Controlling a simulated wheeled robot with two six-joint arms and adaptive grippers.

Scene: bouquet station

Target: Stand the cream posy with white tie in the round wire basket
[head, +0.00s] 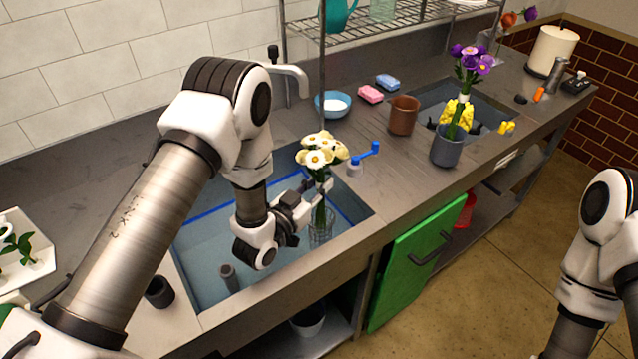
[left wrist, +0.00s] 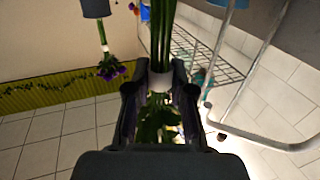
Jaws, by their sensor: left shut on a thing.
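The cream posy (head: 321,153) has white and cream flowers with yellow centres and green stems. My left gripper (head: 314,201) is shut around its stems and holds it roughly upright. In the left wrist view the white tie (left wrist: 161,83) sits between the fingers, with the green stems (left wrist: 162,40) running past it; the flower heads are mostly hidden by the gripper. The round wire basket (head: 322,237) shows faintly below my gripper, at the sink's right side. The stem ends overlap its top; I cannot tell how deep they are inside. My right gripper is out of view.
A grey vase (head: 446,148) with purple flowers (head: 472,58) and a brown pot (head: 404,115) stand to the right. A wire shelf (head: 390,25) hangs above the counter.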

